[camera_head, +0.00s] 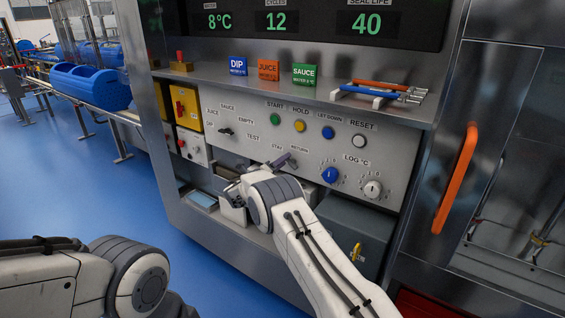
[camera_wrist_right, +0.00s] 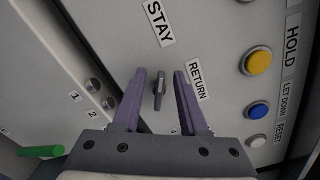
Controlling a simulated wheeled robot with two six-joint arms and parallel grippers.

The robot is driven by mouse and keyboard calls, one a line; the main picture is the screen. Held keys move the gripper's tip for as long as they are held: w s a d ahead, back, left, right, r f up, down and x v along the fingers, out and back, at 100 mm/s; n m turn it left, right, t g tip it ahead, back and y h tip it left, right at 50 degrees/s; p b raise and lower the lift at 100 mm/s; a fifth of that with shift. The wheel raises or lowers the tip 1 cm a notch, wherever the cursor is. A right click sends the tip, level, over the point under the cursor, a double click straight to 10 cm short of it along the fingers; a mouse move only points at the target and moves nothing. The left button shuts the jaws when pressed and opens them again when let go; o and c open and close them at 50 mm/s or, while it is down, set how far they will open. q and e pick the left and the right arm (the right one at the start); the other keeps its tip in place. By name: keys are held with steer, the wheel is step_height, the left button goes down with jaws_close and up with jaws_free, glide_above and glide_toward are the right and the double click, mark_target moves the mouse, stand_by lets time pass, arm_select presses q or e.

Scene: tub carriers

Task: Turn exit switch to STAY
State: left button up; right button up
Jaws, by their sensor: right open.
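The exit switch (camera_wrist_right: 158,91) is a small dark grey lever on the pale panel, close to the STAY label (camera_wrist_right: 160,22) and the RETURN label (camera_wrist_right: 196,80) in the right wrist view. I cannot tell for certain which label it points to. My right gripper (camera_wrist_right: 160,80) is open, its purple fingers on either side of the lever with gaps showing. In the head view my right gripper (camera_head: 279,162) is at the panel just below these labels and hides the switch. My left arm shows at the lower left, but its gripper is out of view.
Nearby on the panel (camera_head: 235,144) are the selector switch (camera_head: 225,132), the yellow HOLD button (camera_head: 299,126), the blue knob (camera_head: 330,174) and the grey LOG knob (camera_head: 372,188). A shelf (camera_head: 300,91) juts out above. An orange door handle (camera_head: 456,180) stands right.

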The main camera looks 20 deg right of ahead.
steer(key=v, duration=1)
steer(key=shift+b, duration=0.4)
steer(key=s+a+r+m+g+y+p, duration=0.2)
steer(key=s+m, duration=0.8)
steer(key=s, duration=0.6)
steer(key=s+a+r+m+g+y+p, duration=0.3)
steer(key=s+a+m+y, duration=0.4)
steer(key=s, duration=1)
steer(key=s+a+r+m+g+y+p, duration=0.2)
steer(key=s+a+r+m+g+y, duration=0.2)
steer(key=s+m, duration=0.9)
steer(key=s+g+y, duration=0.2)
steer(key=s, duration=0.2)
steer(key=shift+s+a+m+p, duration=0.2)
steer(key=shift+a+m+p, duration=0.05)
steer(key=shift+m+p, duration=0.05)
